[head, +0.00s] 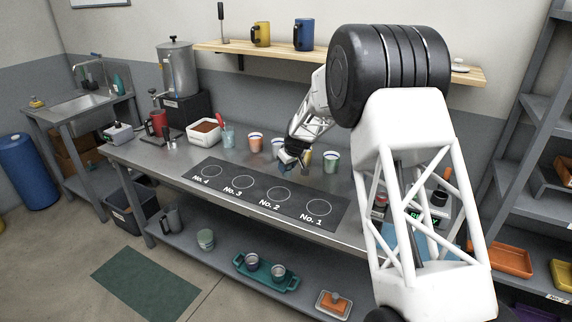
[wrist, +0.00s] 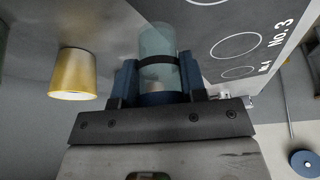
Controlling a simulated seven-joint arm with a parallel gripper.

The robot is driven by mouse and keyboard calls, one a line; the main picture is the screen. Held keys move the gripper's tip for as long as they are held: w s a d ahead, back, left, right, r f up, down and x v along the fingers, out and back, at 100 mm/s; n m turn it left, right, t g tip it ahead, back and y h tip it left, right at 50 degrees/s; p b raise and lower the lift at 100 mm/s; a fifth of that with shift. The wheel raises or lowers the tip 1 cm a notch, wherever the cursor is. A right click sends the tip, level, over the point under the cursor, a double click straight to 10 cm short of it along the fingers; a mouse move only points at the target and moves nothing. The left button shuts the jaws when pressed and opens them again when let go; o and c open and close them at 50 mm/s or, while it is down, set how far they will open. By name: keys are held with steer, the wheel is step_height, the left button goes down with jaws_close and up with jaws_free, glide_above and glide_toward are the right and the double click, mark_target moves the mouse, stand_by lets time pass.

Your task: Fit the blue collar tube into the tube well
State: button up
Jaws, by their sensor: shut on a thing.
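My gripper (head: 291,163) is over the steel counter, behind the dark numbered mat. In the wrist view, my gripper (wrist: 160,85) has its blue fingers shut on a clear teal tube (wrist: 158,42) with a dark band around it. A blue part, likely the collar (wrist: 163,99), shows at the tube's near end between the fingers. The tube is hard to make out in the head view. I cannot pick out the tube well in either view; my arm hides part of the counter's right side.
The numbered mat (head: 228,194) lies in front of my gripper. Cups stand close by: an orange-banded one (head: 255,142), a green one (head: 330,161), and a yellow one (wrist: 73,75). A lit device reading READY (head: 416,215) is partly behind my arm. A shelf (head: 350,64) runs above.

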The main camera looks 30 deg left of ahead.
mark_target(286, 174)
steer(key=shift+s+d+r, duration=0.1)
steer(key=shift+s+d, duration=0.7)
steer(key=shift+s, duration=0.3)
steer(key=shift+s+d, duration=0.1)
stand_by(0.6)
steer(key=w+d+r+m+t+h, duration=0.1)
steer(key=w+d+r+m, duration=0.2)
steer(key=w+d+r, duration=0.55)
steer(key=w+d+r+m, duration=0.2)
steer(key=w+d+r, duration=0.15)
steer(key=d, duration=1.05)
steer(key=w+d+r+m+t+h, duration=0.1)
steer(key=w+d+r+m, duration=0.35)
steer(key=d, duration=0.65)
steer(key=w+d+f+m, duration=0.1)
steer(key=w+d+f, duration=0.2)
steer(key=d+f, duration=0.3)
steer(key=w+d+f+m+h, duration=0.1)
steer(key=w+d+f, duration=0.2)
steer(key=d, duration=1.1)
steer(key=w+d+f+m+t+h, duration=0.1)
steer(key=w+d+f+m, duration=0.1)
steer(key=d+f, duration=0.7)
steer(key=shift+w+d, duration=0.4)
steer(key=shift+d, duration=0.05)
